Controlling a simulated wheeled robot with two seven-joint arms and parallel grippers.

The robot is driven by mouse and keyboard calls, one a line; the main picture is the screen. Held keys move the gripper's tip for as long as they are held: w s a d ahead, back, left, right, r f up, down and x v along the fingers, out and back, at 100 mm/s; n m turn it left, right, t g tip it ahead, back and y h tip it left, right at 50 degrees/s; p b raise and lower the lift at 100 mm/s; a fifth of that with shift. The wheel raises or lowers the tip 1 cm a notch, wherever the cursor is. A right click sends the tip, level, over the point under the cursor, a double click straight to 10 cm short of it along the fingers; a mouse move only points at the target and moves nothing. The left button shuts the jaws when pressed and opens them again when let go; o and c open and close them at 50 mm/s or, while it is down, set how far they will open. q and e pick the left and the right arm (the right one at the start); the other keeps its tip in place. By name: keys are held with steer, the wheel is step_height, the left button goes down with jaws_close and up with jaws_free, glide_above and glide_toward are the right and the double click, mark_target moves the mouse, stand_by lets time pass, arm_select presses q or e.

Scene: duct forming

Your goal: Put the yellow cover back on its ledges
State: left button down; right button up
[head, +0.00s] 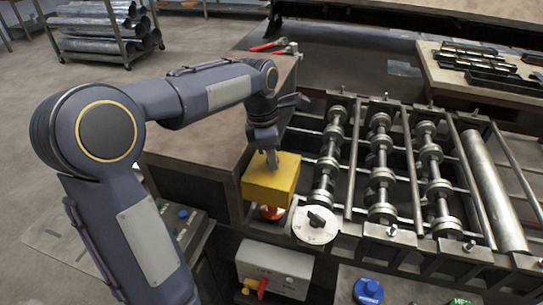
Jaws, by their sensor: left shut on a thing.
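The yellow cover (268,186) is a box-shaped piece in the middle of the head view. My left gripper (270,160) comes down from above and is shut on its top. The cover is held close above an orange-red part (272,212), which shows just below its lower edge. It hangs left of the roller machine's first roller shaft and hides what lies behind it. The ledges cannot be made out. My right gripper is not in view.
A white dial (315,224) with a black knob sits just right of the cover. The roller machine (380,160) fills the right side. A grey box (274,268) with a red handle is below. Red-handled tools (268,45) lie at the bench's far end.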

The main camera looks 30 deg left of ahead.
arm_select(q)
steer(key=shift+f+b, duration=3.05)
steer(key=shift+f, duration=0.75)
steer(key=shift+f, duration=0.2)
steer(key=shift+f, duration=0.5)
steer(key=shift+f, duration=0.1)
